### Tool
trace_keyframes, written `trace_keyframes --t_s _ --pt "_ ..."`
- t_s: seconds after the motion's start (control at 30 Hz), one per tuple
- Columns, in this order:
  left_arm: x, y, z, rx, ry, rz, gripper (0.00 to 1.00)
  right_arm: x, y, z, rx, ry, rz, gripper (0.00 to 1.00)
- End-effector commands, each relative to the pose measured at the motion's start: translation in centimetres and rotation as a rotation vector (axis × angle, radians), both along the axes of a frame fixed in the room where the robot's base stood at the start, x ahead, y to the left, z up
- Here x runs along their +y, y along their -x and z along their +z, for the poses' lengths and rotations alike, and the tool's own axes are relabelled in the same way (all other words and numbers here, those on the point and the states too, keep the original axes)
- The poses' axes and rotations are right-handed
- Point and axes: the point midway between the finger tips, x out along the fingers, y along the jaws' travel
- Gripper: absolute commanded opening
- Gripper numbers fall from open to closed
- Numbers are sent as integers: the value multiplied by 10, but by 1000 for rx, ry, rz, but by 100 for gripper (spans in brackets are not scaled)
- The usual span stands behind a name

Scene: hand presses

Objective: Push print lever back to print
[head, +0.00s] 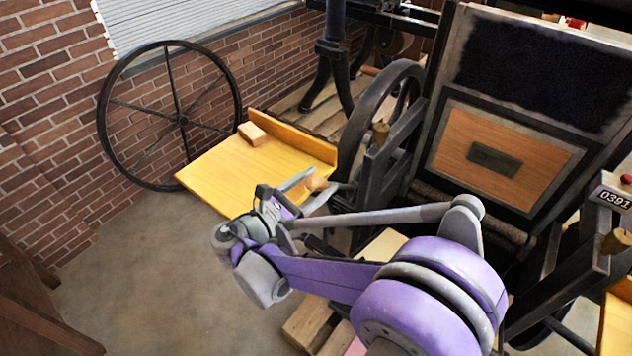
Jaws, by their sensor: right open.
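The hand press has an upright panel (507,150) with a dark inked area above a wood-toned bed. My purple and grey right arm hides part of the lower press. My left gripper is out of view.
A large spoked wheel (180,119) stands against the brick wall (50,90).

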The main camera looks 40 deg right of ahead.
Motion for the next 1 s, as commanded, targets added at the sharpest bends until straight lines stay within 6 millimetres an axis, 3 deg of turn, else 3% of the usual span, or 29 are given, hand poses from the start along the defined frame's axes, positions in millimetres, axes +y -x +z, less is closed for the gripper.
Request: trace_keyframes --t_s 0.07,0.43,1.0 --pt "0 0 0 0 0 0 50 0 0 0 0 0 0 66" --pt "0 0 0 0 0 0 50 0 0 0 0 0 0 0" --pt "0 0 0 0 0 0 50 0 0 0 0 0 0 0"
